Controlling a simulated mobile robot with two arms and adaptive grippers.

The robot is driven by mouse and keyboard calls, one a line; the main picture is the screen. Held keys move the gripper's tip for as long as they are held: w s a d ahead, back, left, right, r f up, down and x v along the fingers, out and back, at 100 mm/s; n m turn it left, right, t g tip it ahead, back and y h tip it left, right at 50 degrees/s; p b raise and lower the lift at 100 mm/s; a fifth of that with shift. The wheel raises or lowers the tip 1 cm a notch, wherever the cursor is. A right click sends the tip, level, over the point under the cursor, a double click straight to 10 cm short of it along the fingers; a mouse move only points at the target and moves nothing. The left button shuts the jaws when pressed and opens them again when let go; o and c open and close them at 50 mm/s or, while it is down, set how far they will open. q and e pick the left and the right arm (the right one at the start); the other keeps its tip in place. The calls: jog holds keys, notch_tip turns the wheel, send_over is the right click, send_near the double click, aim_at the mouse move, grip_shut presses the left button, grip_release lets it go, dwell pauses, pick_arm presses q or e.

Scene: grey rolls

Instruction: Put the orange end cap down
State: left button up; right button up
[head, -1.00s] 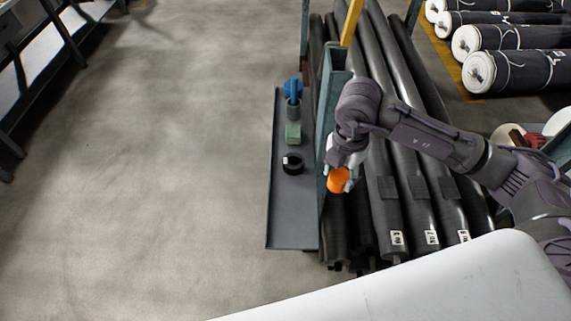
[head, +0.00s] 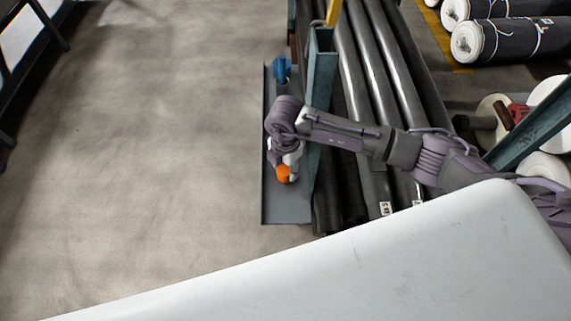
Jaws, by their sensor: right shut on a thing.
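The orange end cap (head: 283,174) is in the fingers of my right gripper (head: 286,165). The gripper is shut on it and hangs over the narrow grey shelf (head: 287,208) beside the rolls. I cannot tell whether the cap touches the shelf or is a little above it. The gripper and wrist hide the middle of the shelf. My left gripper is not in view.
A blue object (head: 281,70) stands at the shelf's far end. A teal post (head: 321,90) rises close to the right of my gripper. Dark rolls (head: 375,75) lie beyond it. The shelf's near end is bare. Open floor (head: 150,150) lies to the left.

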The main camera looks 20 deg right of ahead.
aim_at(285, 168)
jog(key=o, duration=0.9)
notch_tip(285, 168, up, 12)
jog(key=b, duration=0.1)
jog(key=shift+b, duration=0.4)
